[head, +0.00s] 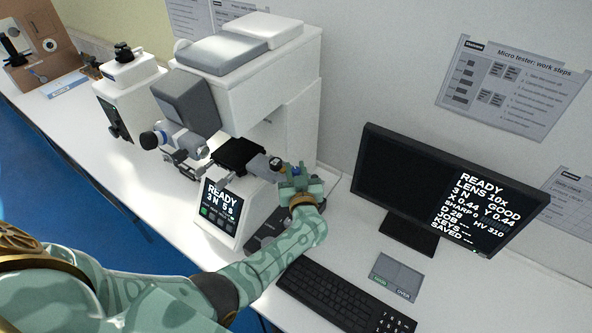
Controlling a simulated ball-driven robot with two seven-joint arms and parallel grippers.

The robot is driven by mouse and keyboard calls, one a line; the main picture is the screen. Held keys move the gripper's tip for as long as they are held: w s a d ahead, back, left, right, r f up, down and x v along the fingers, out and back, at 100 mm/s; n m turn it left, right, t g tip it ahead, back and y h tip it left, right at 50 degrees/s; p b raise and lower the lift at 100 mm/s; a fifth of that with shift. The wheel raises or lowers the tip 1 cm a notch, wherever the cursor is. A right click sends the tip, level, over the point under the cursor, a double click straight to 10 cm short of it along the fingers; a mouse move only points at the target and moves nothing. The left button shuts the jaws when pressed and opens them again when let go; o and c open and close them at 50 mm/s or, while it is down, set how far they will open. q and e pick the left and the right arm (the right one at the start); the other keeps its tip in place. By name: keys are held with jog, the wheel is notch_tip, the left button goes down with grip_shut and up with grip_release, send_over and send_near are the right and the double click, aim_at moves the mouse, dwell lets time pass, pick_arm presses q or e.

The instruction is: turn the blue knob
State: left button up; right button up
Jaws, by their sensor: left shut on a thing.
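The white hardness tester (258,85) stands on the bench with a grey head and a dark stage (238,154) over its base. The blue knob (276,162) is at the right side of the stage, small and largely hidden by my gripper. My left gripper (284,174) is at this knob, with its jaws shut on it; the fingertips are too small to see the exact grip. My left arm reaches in from the lower left, across the front of the bench. My right gripper is out of the picture.
A small touch panel (222,207) is on the tester's base, reading READY. A monitor (410,180), a keyboard (343,297) and a grey pad (397,275) lie to the right. A second white tester (135,88) stands at the left. The bench's front edge is clear left of my arm.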

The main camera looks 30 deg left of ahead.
pick_arm(q)
jog(key=o, duration=0.9)
jog(key=shift+m+h, duration=0.3)
